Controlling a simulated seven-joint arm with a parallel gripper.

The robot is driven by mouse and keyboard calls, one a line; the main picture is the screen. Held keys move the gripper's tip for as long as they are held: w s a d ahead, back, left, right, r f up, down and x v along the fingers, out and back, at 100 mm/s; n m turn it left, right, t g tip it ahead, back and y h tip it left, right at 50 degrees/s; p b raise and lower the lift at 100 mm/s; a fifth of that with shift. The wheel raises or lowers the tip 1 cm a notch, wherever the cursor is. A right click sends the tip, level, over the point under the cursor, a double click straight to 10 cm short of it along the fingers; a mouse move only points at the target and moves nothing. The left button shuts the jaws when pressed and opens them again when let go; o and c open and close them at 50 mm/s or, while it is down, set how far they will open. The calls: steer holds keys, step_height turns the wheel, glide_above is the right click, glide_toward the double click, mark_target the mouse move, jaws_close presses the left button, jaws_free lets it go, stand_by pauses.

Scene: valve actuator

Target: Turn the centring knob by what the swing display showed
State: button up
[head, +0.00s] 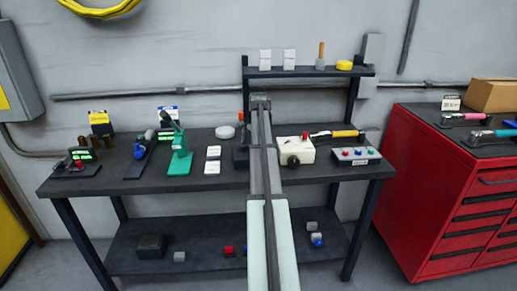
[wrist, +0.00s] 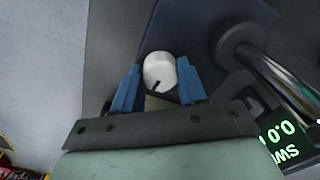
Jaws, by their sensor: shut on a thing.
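In the wrist view a white round knob (wrist: 159,72) with a short dark mark on its edge sits between the blue fingers of my gripper (wrist: 158,66). The fingers are shut on it from its left and right sides. A green-lit display (wrist: 280,138) at the lower right is turned in the picture and partly cut off. It reads 0.0 with letters that look like the start of "SWING". In the head view my arm covers the middle of the bench, and I cannot make out the gripper or the knob there.
A metal cylinder with a round end (wrist: 238,45) lies close right of the fingers. In the head view the dark bench (head: 110,182) holds a green stand (head: 181,160), a cream box with a black knob (head: 297,150) and a button box (head: 356,155). A red cabinet (head: 440,190) stands right.

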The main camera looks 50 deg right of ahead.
steer(key=o, duration=1.1)
steer(key=shift+c, duration=0.2)
step_height(320, 180, up, 14)
steer(key=shift+f, duration=0.15)
stand_by(0.4)
